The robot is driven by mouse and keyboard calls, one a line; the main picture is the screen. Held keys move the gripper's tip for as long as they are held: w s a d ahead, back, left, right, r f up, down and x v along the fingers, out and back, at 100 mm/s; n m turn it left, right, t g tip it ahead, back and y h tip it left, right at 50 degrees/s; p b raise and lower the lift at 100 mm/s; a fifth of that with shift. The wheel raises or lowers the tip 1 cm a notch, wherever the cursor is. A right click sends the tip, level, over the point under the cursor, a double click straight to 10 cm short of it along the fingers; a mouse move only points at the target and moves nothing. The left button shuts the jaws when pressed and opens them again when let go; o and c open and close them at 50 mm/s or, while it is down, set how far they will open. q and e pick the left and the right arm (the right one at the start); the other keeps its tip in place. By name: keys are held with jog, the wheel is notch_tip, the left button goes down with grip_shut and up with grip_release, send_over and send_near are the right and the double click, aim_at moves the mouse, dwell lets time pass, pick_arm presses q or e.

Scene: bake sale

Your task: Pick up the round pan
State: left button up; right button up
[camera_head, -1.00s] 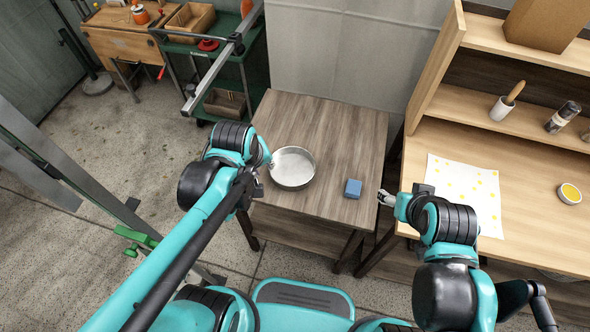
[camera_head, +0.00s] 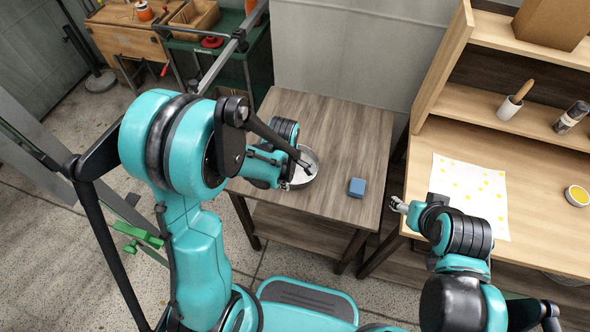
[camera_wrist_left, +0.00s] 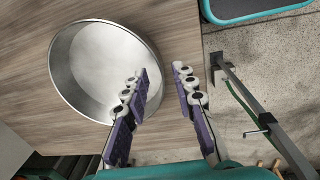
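The round pan (camera_head: 309,160) is a shallow silver metal pan on the small wooden table, partly hidden by my left arm in the head view. In the left wrist view the pan (camera_wrist_left: 90,70) fills the left part, with its inside facing the camera. My left gripper (camera_wrist_left: 162,72) is open, with its two fingers apart. One finger overlaps the pan's right rim in that view and the other is outside it, with the table edge and floor behind. I cannot tell whether either finger touches the pan. My right gripper (camera_head: 397,204) hangs by the desk's left edge, its fingers small in view.
The wooden desk (camera_head: 545,225) at right holds a spotted sheet (camera_head: 470,185) and a small yellow-filled bowl (camera_head: 577,196). A shelf panel rises beside the small table.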

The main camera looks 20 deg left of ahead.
pick_arm(q)
jog(key=f, duration=0.1)
jog(key=f+b, duration=0.1)
jog(key=f, duration=0.1)
jog(key=shift+w+a+f, duration=0.1)
jog(key=shift+w+f, duration=0.1)
jog(key=shift+f, duration=0.1)
jog(key=shift+r, duration=0.1)
grip_shut()
jog(key=shift+r, duration=0.15)
